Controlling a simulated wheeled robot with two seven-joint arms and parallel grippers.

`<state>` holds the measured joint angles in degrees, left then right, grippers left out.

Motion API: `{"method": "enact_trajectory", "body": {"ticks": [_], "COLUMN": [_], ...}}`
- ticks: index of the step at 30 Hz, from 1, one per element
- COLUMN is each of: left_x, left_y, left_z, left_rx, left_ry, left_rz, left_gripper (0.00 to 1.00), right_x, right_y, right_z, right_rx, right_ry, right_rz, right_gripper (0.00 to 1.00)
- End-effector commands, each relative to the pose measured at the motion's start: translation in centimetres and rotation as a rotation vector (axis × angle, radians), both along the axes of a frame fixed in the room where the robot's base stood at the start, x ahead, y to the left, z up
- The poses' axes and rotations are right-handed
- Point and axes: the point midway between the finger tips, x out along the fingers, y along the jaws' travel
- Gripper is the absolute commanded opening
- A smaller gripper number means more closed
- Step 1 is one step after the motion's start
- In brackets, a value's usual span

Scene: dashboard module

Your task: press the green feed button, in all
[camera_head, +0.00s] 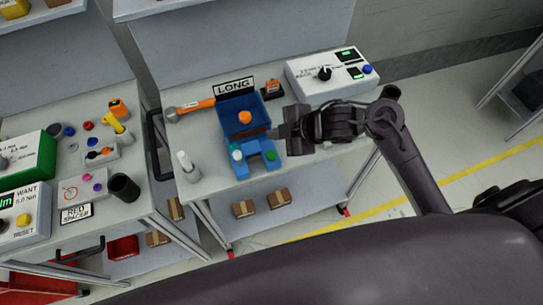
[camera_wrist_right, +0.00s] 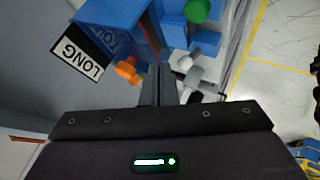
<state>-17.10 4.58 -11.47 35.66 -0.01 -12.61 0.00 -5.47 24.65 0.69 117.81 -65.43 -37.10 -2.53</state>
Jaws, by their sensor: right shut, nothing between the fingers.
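The green feed button (camera_head: 271,155) is a small round cap on the front right part of the blue machine (camera_head: 235,118). In the right wrist view the green button (camera_wrist_right: 197,10) shows at the top edge, partly cut off, on a blue block. My right gripper (camera_head: 275,131) is shut and empty. It is beside the right side of the blue machine, behind the button in the head view and apart from it. The shut fingers also show in the right wrist view (camera_wrist_right: 160,85). My left gripper is not in view.
A hammer (camera_head: 190,108) lies at left, a white bottle (camera_head: 187,166) stands front left, and a white control box (camera_head: 330,75) is at right. A cluttered bench (camera_head: 140,190) adjoins at left.

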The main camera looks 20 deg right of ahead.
Motion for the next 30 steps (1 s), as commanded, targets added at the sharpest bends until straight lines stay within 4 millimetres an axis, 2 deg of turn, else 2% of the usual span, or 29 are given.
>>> {"method": "enact_trajectory", "body": {"ticks": [1, 6, 12, 30], "left_x": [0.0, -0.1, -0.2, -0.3], "left_y": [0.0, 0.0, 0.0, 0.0], "left_z": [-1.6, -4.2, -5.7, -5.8], "left_rx": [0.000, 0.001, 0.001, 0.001], "left_ry": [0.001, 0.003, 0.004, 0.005], "left_rz": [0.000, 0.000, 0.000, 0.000], "left_gripper": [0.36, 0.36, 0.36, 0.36], "right_x": [0.0, 0.0, 0.0, 0.0], "right_y": [0.0, 0.0, -0.1, 0.0], "right_z": [-1.5, -4.0, -5.9, -6.1], "right_rx": [0.002, 0.001, -0.001, 0.000], "right_ry": [0.000, 0.000, 0.001, 0.001], "right_rz": [-0.001, -0.002, -0.002, -0.001], "right_gripper": [0.00, 0.00, 0.00, 0.00]}}
